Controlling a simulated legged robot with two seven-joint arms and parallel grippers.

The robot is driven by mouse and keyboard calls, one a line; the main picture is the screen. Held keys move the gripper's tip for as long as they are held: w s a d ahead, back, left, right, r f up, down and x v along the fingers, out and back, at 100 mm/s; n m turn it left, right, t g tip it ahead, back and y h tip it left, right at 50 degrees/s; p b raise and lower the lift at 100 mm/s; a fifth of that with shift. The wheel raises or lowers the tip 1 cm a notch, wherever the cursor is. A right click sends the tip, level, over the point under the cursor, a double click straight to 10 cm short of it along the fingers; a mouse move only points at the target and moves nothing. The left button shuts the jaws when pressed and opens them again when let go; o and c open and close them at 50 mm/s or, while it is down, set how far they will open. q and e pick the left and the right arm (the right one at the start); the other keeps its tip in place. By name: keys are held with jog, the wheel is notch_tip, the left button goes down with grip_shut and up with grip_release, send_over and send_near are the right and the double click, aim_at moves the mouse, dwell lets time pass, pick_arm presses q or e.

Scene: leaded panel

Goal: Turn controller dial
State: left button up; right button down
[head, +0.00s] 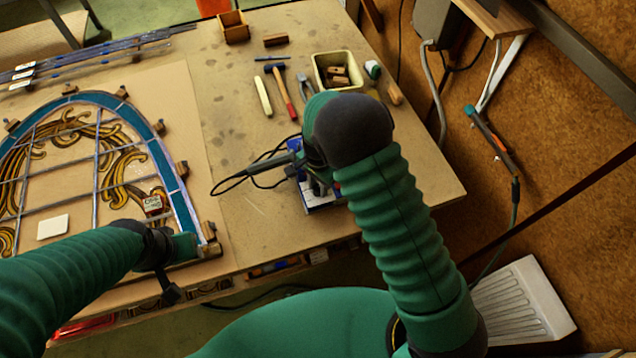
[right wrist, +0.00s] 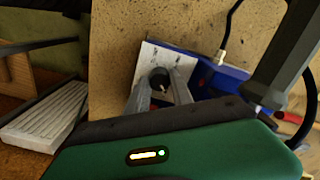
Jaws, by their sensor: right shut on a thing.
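The controller (head: 323,207) is a blue box with a pale face, near the table's front edge in the head view. My right arm partly covers it there. In the right wrist view, its pale face plate (right wrist: 152,58) and blue body (right wrist: 212,72) show. The black dial (right wrist: 159,78) with a light mark sits on that face. My right gripper (right wrist: 160,84) has one finger on each side of the dial and is shut on it. My left gripper (head: 180,248) is by the lower right corner of the leaded panel (head: 96,160); its fingers are not clear.
A hammer (head: 283,93), pliers (head: 306,86) and a cream bin (head: 338,72) of wooden pieces lie behind the controller. Dark cables (head: 262,166) run left of it. A dark handle (right wrist: 286,58) stands close to my right gripper.

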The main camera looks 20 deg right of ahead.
aim_at(318, 187)
jog(key=shift+w+r+m+p, duration=0.1)
jog(key=shift+m+p, duration=0.2)
jog(key=shift+m, duration=0.7)
jog(key=c, duration=1.1)
grip_release()
notch_tip(318, 187, up, 16)
jog(key=shift+r+b, duration=0.25)
jog(key=shift+b, duration=0.9)
